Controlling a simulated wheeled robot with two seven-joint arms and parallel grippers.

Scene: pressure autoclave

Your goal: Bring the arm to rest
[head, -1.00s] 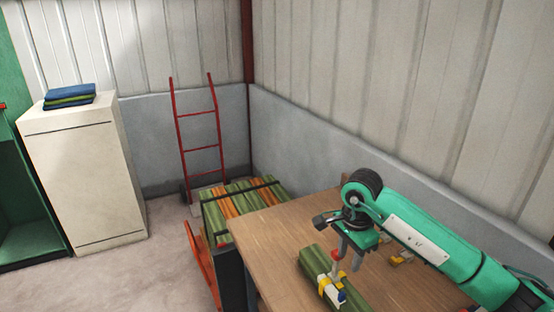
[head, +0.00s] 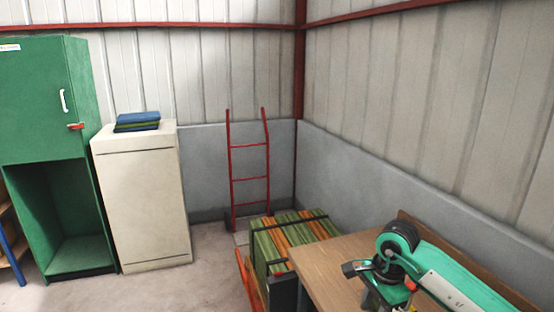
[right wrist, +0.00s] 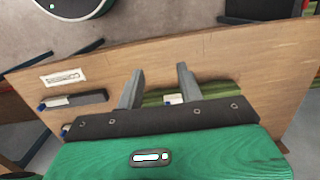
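My right arm is green with a black wrist (head: 388,268) and reaches over the wooden table (head: 325,262) in the head view. Its fingertips are cut off by the bottom edge there. In the right wrist view the two grey fingers of my right gripper (right wrist: 160,80) stand apart with nothing between them, above the wooden table (right wrist: 225,62). A green bundle (right wrist: 215,88) lies on the table close to the fingers, partly hidden by the gripper body. My left gripper is not in view.
A strapped stack of green and orange bars (head: 290,236) stands left of the table. Behind it a red hand truck (head: 249,165) leans at the wall. A white cabinet (head: 145,205) and a green cabinet (head: 45,110) stand further left. A dark holder (right wrist: 75,102) lies on the table.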

